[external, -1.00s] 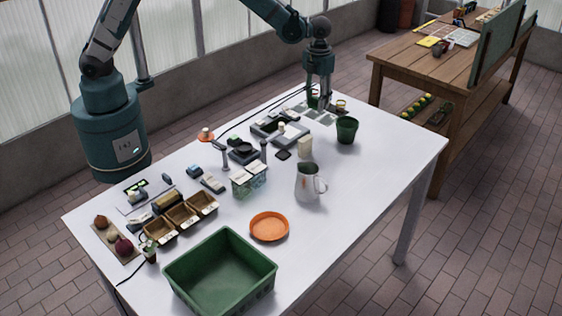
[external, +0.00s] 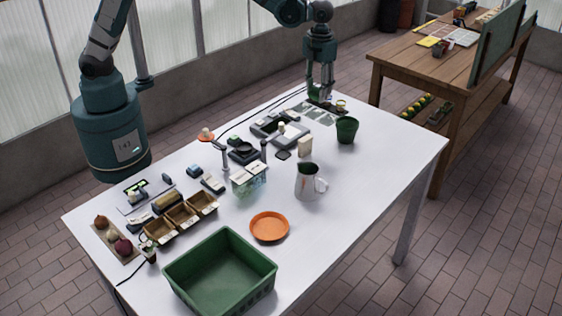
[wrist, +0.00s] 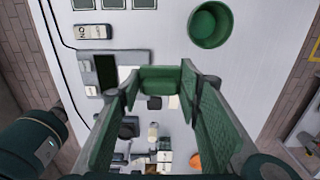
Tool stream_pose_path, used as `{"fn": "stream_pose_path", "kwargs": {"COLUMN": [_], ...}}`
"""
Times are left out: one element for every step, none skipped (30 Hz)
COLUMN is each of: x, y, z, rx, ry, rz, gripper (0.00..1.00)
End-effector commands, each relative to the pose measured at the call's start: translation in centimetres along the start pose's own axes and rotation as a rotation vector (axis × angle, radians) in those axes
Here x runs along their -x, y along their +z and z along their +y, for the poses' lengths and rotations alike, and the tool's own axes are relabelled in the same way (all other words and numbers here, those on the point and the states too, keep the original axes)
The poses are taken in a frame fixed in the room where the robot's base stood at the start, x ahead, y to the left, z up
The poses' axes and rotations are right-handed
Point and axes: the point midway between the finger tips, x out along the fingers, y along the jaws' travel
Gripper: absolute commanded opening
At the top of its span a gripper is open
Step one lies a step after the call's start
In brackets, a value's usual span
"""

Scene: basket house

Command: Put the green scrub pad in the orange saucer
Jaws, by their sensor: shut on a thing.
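The orange saucer (external: 269,227) lies empty on the white table, near the green crate. A small part of an orange thing, likely the saucer (wrist: 195,161), shows at the bottom of the wrist view, partly behind my finger. My gripper (external: 321,97) is at the far end of the table, above the surface, far from the saucer. In the wrist view my gripper (wrist: 160,84) is shut on the green scrub pad (wrist: 160,79), a green block held between its fingertips. In the external view the pad is too small to make out clearly.
A green pot (external: 347,131) stands right of my gripper. A metal pitcher (external: 308,182) stands between my gripper and the saucer. A large green crate (external: 222,274), wooden boxes (external: 182,216) and small devices crowd the left side. The table's right side is clear.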

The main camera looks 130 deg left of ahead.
Motion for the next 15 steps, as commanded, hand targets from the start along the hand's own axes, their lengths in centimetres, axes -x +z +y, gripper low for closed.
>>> {"fn": "stream_pose_path", "kwargs": {"x": [0.0,0.0,0.0,0.0,0.0,0.0,0.0,0.0,0.0,0.0,0.0,0.0,0.0,0.0,0.0], "y": [-1.2,-1.9,-2.9,-3.6,-4.3,-5.3,-6.1,-6.8,-7.8,-8.6,-9.4,-10.4,-11.2,-12.0,-13.0], "z": [-0.9,-1.4,-2.1,-2.5,-3.1,-3.7,-4.2,-4.7,-5.2,-5.7,-6.1,-6.7,-7.1,-7.5,-8.1], "rx": [-0.005,-0.005,-0.005,-0.005,-0.006,-0.005,-0.005,-0.006,-0.005,-0.006,-0.006,-0.005,-0.006,-0.005,-0.005], "ry": [0.0,0.0,0.0,0.0,0.0,0.0,0.0,0.0,0.0,0.0,0.0,0.0,0.0,0.0,0.0], "rz": [0.0,0.0,0.0,0.0,0.0,0.0,0.0,0.0,0.0,0.0,0.0,0.0,0.0,0.0,0.0], "gripper": [0.24,0.24,0.24,0.24,0.24,0.24,0.24,0.24,0.24,0.24,0.24,0.24,0.24,0.24,0.24]}}
